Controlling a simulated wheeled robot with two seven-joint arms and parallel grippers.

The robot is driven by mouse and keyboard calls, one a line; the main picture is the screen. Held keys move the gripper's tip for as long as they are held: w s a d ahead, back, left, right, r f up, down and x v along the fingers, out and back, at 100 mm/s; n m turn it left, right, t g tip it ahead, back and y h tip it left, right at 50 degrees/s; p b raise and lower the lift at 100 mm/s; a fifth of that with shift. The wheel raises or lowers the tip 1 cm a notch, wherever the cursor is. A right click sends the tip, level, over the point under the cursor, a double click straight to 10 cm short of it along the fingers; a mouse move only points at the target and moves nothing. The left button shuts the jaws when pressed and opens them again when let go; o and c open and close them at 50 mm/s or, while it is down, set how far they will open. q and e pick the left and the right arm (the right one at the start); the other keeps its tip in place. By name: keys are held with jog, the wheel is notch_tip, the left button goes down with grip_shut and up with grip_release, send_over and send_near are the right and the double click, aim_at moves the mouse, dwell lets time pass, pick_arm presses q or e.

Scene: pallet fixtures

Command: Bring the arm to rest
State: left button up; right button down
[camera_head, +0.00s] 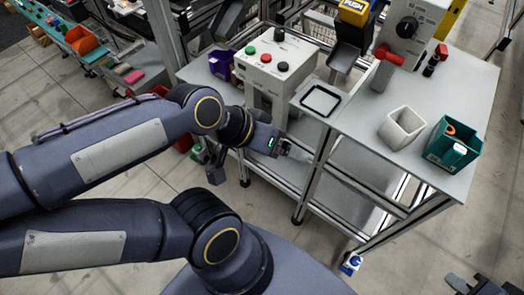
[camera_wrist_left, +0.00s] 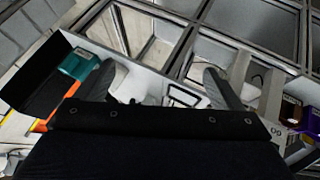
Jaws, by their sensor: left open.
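My left arm (camera_head: 105,150) is folded and comes in from the left. Its gripper (camera_head: 286,149) is in front of the near edge of the workbench (camera_head: 350,125), close to the control box. In the left wrist view the left gripper (camera_wrist_left: 166,72) has its two fingers wide apart, with nothing between them. My right gripper (camera_head: 482,286) shows only in part at the bottom right corner, low in the picture and away from the bench. Its jaws are too cut off to read.
On the bench are a control box (camera_head: 276,66) with coloured buttons, a black-rimmed square (camera_head: 321,100), a white bin (camera_head: 401,128), a teal bin (camera_head: 454,145) and a purple bin (camera_head: 220,64). Lower shelves (camera_head: 345,203) lie below. The floor (camera_head: 420,250) at the lower right is mostly clear.

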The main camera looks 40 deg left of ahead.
pick_arm(q)
jog(key=shift+s+a+f+n+g+y, duration=0.15)
jog(key=shift+s+a, duration=0.1)
jog(key=shift+s, duration=0.25)
jog(key=shift+s+a+f+n+g+y, duration=0.1)
jog(key=shift+s+a+y, duration=0.15)
jog(key=shift+s, duration=0.25)
jog(key=shift+s+a+f+n+g+y, duration=0.15)
jog(key=shift+s+a, duration=0.1)
jog(key=shift+s, duration=0.25)
jog(key=shift+r, duration=0.1)
